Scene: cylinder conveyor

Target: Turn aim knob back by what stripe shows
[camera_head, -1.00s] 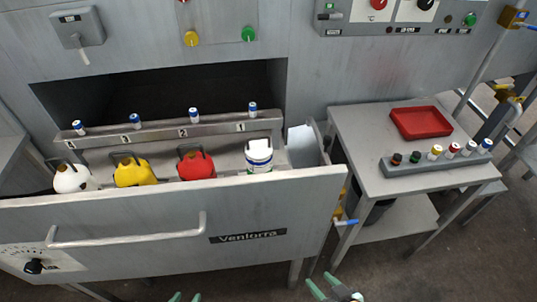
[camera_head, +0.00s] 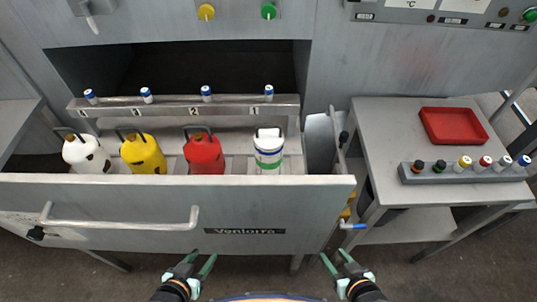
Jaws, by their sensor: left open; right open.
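A black knob (camera_head: 36,233) sits at the far left of the drawer front, seen at a steep angle; its pointer direction cannot be read. I cannot confirm that it is the aim knob. A white bottle (camera_head: 269,147) with a blue band and a green stripe stands in the open drawer near label 1. My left gripper (camera_head: 198,266) is open and empty at the bottom, in front of the drawer and well right of the black knob. My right gripper (camera_head: 337,262) is open and empty, further right and below the drawer's right end.
The drawer (camera_head: 110,205) has a long handle (camera_head: 120,225) and also holds red (camera_head: 204,155), yellow (camera_head: 143,154) and white (camera_head: 86,155) containers. A side table (camera_head: 378,115) at right bears a red tray (camera_head: 453,126) and a rack (camera_head: 465,177) of small capped vials.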

